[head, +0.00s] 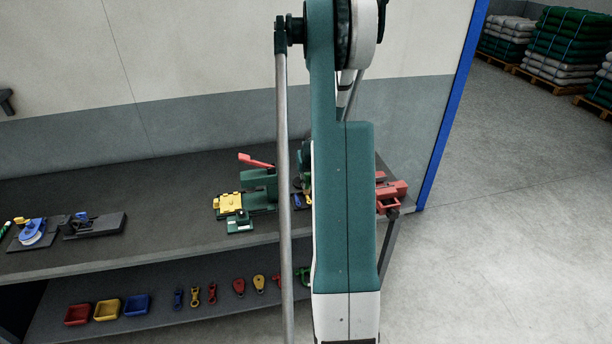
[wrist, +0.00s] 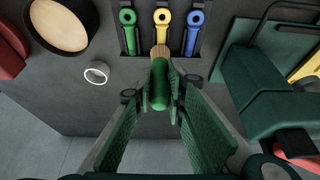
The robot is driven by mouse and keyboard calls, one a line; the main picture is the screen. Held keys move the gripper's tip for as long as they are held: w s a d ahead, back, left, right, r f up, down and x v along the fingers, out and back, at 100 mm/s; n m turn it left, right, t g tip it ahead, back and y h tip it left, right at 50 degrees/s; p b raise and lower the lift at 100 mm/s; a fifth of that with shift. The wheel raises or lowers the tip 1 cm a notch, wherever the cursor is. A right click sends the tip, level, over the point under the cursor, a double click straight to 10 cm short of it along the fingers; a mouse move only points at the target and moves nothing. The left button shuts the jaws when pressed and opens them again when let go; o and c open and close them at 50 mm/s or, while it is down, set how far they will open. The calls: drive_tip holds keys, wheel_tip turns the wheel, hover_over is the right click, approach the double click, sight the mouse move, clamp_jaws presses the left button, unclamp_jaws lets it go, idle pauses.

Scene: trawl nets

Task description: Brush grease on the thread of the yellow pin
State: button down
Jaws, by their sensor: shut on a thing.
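In the wrist view my gripper (wrist: 160,92) is shut on a green-handled brush (wrist: 158,85). The brush's tan tip (wrist: 161,52) points up the picture at the yellow pin (wrist: 162,17). The tip overlaps the lower end of that pin's shaft; I cannot tell whether it touches. The yellow pin lies between a green pin (wrist: 128,20) and a blue pin (wrist: 196,20) in a dark holder. A round pot with a tan inside (wrist: 62,22) stands at upper left. In the head view my arm hides the gripper and most of the pins.
A white ring (wrist: 96,72) lies on the bench left of the brush. A green device (wrist: 265,85) stands close on the right. In the head view a red vise (head: 391,193) is at the bench's right end, and the bench (head: 150,240) is bare at its middle.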

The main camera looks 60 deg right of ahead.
drive_tip(key=shift+s+a, duration=0.5)
drive_tip(key=shift+s, duration=0.05)
drive_tip(key=shift+s+a+r+p, duration=0.1)
drive_tip(key=shift+a+r+p, duration=0.05)
drive_tip(key=shift+p, duration=0.5)
drive_tip(key=shift+w+d+f, duration=0.2)
drive_tip(key=shift+w+d, duration=0.1)
drive_tip(key=shift+w+d+f+b, duration=0.1)
drive_tip(key=shift+w+d+b, duration=0.65)
drive_tip(key=shift+w+d, duration=0.3)
drive_tip(key=shift+w+d+r, duration=0.15)
drive_tip(key=shift+w+r, duration=0.05)
wheel_tip(320, 180, up, 8)
drive_tip(key=p, duration=0.1)
drive_tip(key=shift+p, duration=0.35)
